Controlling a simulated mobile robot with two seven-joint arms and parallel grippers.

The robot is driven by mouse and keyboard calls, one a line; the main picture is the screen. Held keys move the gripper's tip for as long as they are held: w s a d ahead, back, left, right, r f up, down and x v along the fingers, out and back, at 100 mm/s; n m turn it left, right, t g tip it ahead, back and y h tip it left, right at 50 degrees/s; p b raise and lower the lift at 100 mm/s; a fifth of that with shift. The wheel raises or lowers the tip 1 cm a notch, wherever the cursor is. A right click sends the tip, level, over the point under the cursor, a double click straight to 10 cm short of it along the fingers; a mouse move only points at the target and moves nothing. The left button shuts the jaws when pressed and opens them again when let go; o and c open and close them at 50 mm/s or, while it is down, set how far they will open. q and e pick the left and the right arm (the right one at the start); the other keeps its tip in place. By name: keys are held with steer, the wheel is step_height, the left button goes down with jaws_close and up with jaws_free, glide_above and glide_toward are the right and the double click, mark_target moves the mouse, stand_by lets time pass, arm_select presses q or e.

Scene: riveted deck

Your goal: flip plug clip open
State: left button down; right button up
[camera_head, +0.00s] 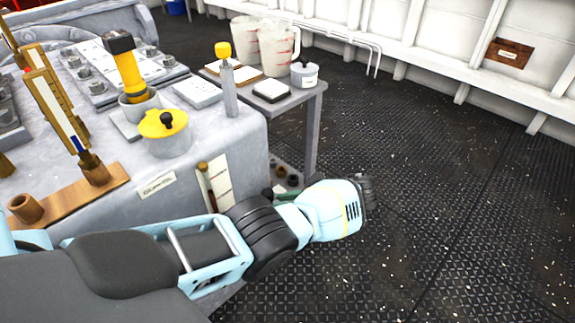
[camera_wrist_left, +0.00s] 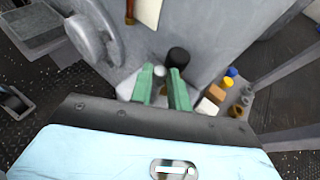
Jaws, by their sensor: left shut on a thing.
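My left gripper (camera_head: 280,191) reaches low against the side of the grey bench, at the right end of its front. In the left wrist view its two green fingers (camera_wrist_left: 161,82) are a little apart, with a small pale round-ended piece (camera_wrist_left: 159,71) between their tips. I take this piece to be the plug clip; the fingers hide most of it, and how far it is turned cannot be told. A black cylinder (camera_wrist_left: 178,57), perhaps the plug, stands right beside it against the grey bench wall. In the head view my arm hides both. My right gripper is not in view.
The grey bench (camera_head: 240,135) carries a yellow-lidded pot (camera_head: 166,140) and a yellow-topped post (camera_head: 228,90). A side table (camera_head: 310,100) holds measuring jugs (camera_head: 279,48). Several small plugs (camera_wrist_left: 231,78) lie on a low shelf nearby. The deck at right (camera_head: 460,190) is clear.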

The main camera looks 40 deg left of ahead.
arm_select(q)
steer(key=shift+f+n+g+h+b, duration=0.1)
steer(key=shift+n+g+h+b, duration=0.2)
steer(key=shift+n+g+b, duration=0.2)
stand_by(0.4)
steer(key=c, duration=1.3)
jaws_free()
steer(key=shift+a, duration=0.1)
